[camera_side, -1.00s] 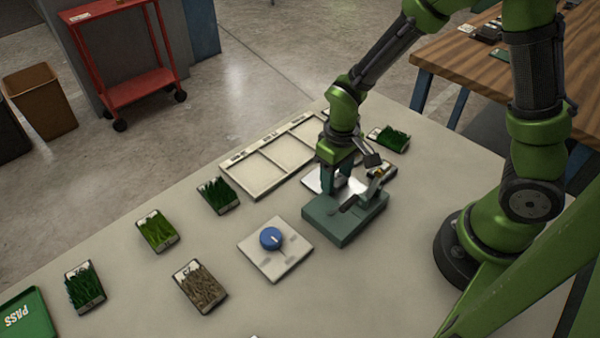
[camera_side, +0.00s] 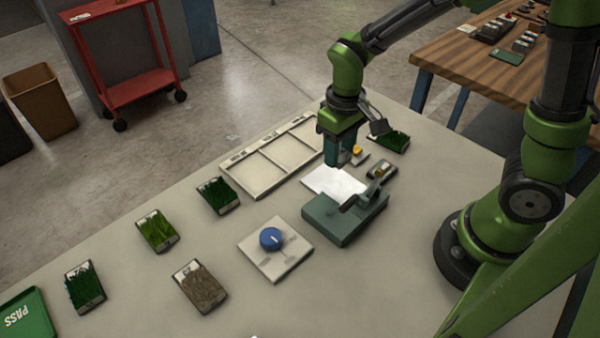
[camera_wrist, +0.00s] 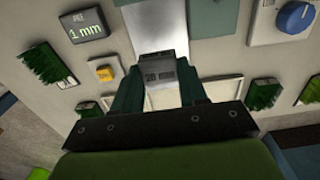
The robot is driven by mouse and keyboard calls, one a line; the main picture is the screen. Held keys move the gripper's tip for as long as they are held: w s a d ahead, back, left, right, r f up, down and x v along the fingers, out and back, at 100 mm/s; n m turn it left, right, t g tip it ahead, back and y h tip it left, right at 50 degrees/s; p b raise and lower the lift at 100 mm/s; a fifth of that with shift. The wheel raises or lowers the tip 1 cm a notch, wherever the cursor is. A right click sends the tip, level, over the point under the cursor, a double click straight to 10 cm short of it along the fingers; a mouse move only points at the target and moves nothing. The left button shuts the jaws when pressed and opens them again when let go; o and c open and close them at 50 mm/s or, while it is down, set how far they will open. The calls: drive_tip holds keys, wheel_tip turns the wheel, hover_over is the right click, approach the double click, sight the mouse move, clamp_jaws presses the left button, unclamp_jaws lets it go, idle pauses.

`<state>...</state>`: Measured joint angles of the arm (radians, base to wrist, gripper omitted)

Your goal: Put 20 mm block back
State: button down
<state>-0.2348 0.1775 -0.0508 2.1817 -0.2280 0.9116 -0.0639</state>
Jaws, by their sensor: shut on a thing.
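The 20 mm block (camera_wrist: 160,72) is a grey block marked "20" in the wrist view, held between the two dark green fingers of my gripper (camera_wrist: 158,88). In the side view my gripper (camera_side: 341,160) is above the far end of a white plate or sheet (camera_side: 334,182), behind the green fixture (camera_side: 343,220). The block is mostly hidden by the fingers there. The white plate also shows in the wrist view (camera_wrist: 157,20), beyond the block. A pale compartment tray (camera_side: 264,176) lies to the left of my gripper.
A small display (camera_wrist: 84,28) reads 1 mm. A yellow-topped item (camera_side: 357,150) sits close to the right of my gripper. A blue knob (camera_side: 271,238) sits on a white pad. Several turf samples (camera_side: 217,195) stand around the table. The front right of the table is clear.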

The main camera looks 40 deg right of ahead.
drive_tip(key=shift+s+a+r, duration=0.1)
drive_tip(key=shift+a+r, duration=0.1)
drive_tip(key=shift+r, duration=0.35)
drive_tip(key=shift+a+r, duration=0.2)
drive_tip(key=shift+r, duration=0.3)
drive_tip(key=s+a+f+n, duration=0.1)
drive_tip(key=s+a+n, duration=0.15)
drive_tip(key=a, duration=0.35)
drive_tip(key=s+a+n, duration=0.2)
drive_tip(key=a+n, duration=0.2)
drive_tip(key=a, duration=0.3)
drive_tip(key=n, duration=1.1)
approach(290, 322)
drive_tip(key=shift+n, duration=0.25)
drive_tip(key=shift+f, duration=3.2)
drive_tip(key=shift+f, duration=0.1)
drive_tip(key=c, duration=0.6)
unclamp_jaws()
